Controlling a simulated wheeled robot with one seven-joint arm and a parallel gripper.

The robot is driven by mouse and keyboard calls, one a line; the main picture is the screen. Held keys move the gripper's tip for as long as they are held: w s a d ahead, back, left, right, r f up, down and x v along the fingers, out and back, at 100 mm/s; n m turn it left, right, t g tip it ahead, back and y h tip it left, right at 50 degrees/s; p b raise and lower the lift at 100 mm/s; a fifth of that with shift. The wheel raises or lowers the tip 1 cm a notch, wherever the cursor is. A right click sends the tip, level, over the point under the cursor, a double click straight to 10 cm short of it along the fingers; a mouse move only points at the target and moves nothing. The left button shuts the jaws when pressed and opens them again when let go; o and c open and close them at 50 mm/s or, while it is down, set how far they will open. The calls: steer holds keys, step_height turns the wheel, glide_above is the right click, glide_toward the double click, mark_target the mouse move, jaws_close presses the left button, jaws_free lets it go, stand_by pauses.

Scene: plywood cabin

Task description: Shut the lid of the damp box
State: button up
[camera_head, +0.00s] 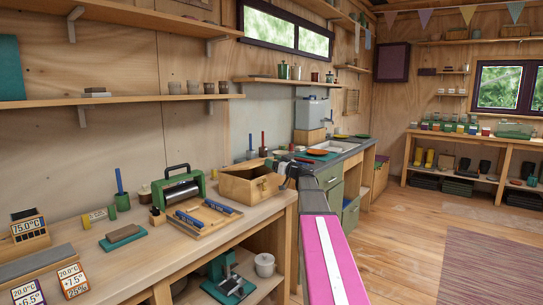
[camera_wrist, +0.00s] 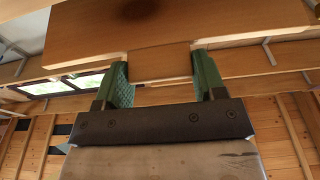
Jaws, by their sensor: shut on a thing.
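The damp box looks to be the wooden box (camera_head: 265,188) with a small latch on its front, at the right end of the workbench. Its top stands at least partly open, with a dark gap showing inside; the exact lid angle is hard to tell. My gripper (camera_head: 284,169) is at the box's upper right side, small and partly hidden by my arm. In the wrist view my gripper (camera_wrist: 161,72) has its green pads closed on a wooden tab, which seems to belong to the lid (camera_wrist: 185,32). The box's inside is hidden there.
The workbench (camera_head: 155,250) holds a tray with blue tools (camera_head: 205,215) and a green roller press (camera_head: 180,186) left of the box. Open floor (camera_head: 410,235) is to the right.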

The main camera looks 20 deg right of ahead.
step_height(320, 180, down, 7)
steer(key=shift+s+d+r, duration=0.2)
steer(key=shift+s, duration=0.15)
steer(key=shift+f, duration=0.1)
stand_by(0.3)
steer(key=o, duration=1.3)
steer(key=v, duration=1)
steer(key=shift+s+d, duration=0.3)
